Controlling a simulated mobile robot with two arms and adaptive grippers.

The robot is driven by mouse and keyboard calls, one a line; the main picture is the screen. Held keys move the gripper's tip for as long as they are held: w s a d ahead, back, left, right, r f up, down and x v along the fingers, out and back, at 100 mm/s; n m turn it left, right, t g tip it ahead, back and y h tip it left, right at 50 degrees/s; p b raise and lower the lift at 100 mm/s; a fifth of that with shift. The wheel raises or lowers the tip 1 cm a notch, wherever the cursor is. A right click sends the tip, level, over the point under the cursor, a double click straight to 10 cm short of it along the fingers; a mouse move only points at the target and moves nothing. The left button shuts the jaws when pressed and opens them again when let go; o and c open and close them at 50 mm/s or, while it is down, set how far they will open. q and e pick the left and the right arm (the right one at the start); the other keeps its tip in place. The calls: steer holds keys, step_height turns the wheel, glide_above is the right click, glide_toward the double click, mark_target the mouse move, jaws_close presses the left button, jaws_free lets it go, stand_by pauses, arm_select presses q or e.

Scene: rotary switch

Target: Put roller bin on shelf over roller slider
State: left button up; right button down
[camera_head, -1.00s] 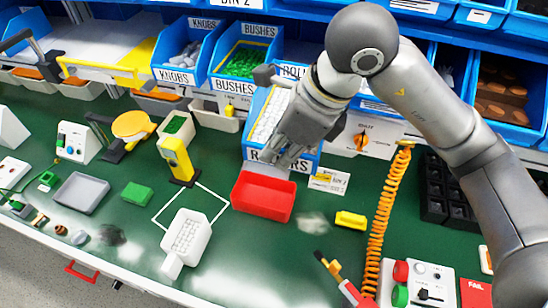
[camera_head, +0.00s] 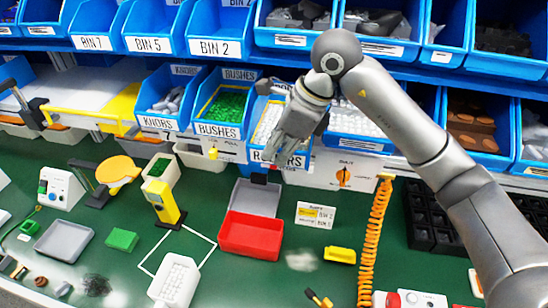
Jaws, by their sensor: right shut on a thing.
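The roller bin (camera_head: 266,121) is blue, filled with white rollers and marked ROLLERS on its front. It is at shelf height, just right of the bushes bin (camera_head: 224,108). My right gripper (camera_head: 274,153) is shut on its front and covers part of the label and right side. Whether the bin rests on the shelf or is held just above it cannot be told. A grey sloped tray (camera_head: 256,197), possibly the roller slider, shows below the bin and behind the red tray. My left gripper is not in view.
The red tray (camera_head: 251,236) stands on the green bench below the bin. A yellow post (camera_head: 163,204) stands to its left and an orange coiled hose (camera_head: 373,240) hangs to its right. The knobs bin (camera_head: 170,98) is farther left. An upper row of blue bins overhangs the shelf.

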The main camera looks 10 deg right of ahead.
mark_target(284, 140)
steer(key=shift+w+d+f+b, duration=0.15)
steer(key=shift+w+d, duration=0.35)
steer(key=shift+w, duration=0.7)
steer(key=shift+w+d+f+b, duration=0.15)
steer(key=shift+w+d, duration=0.3)
steer(key=shift+w, duration=0.7)
steer(key=shift+w+d+f, duration=0.2)
steer(key=shift+w+d, duration=0.3)
steer(key=shift+w, duration=0.7)
steer(key=c, duration=1.5)
jaws_free()
steer(key=shift+s+f, duration=0.1)
